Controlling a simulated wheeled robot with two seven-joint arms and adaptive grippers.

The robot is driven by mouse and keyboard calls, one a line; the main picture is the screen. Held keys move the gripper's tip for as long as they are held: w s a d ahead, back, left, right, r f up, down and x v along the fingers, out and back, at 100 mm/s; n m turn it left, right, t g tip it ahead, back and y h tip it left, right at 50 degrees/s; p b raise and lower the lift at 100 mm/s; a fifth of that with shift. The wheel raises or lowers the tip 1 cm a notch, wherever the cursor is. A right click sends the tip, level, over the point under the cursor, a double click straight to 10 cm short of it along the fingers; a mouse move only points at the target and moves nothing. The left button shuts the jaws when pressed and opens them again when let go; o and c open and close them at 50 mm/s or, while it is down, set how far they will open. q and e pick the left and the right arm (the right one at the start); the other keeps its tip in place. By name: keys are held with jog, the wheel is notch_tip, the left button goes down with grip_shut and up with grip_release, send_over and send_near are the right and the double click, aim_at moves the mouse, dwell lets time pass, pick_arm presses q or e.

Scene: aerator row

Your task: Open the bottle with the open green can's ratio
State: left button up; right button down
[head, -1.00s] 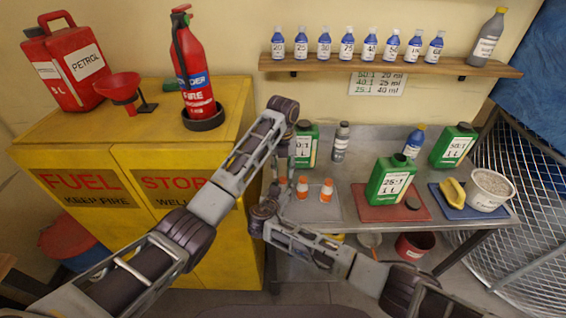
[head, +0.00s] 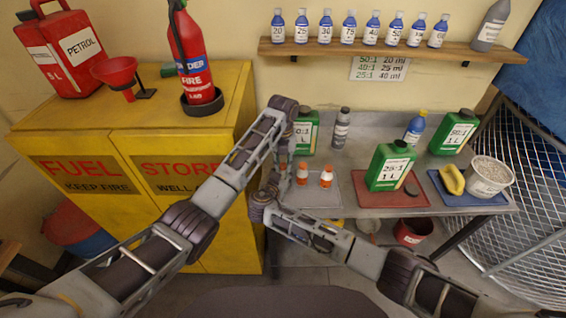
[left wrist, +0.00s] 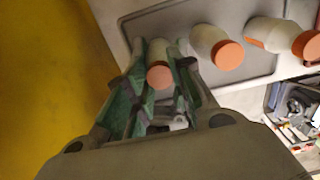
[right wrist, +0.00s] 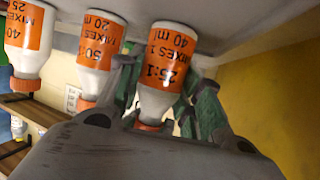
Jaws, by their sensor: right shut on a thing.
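Small white bottles with orange caps and labels stand in a row on a grey tray (head: 345,190). The 25:1 bottle (right wrist: 165,65) is the end one; in the head view my arms hide it. My right gripper (right wrist: 165,85) is shut on this bottle. My left gripper (left wrist: 160,62) has its fingers apart on either side of the same bottle, around its orange cap (left wrist: 158,77). The 50:1 bottle (right wrist: 98,42) and the 40:1 bottle (right wrist: 28,38) stand beside it. A green can marked 25:1 (head: 390,172) stands on a red mat (head: 370,199), with a dark disc (head: 411,188) beside it.
Other green cans (head: 455,132) (head: 306,133) stand at the back of the bench. A blue mat (head: 478,201) holds a yellow thing (head: 452,180) and a white tub (head: 489,180). A shelf (head: 390,52) carries several blue bottles. A yellow cabinet (head: 80,215) stands close at left.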

pick_arm(q)
grip_shut()
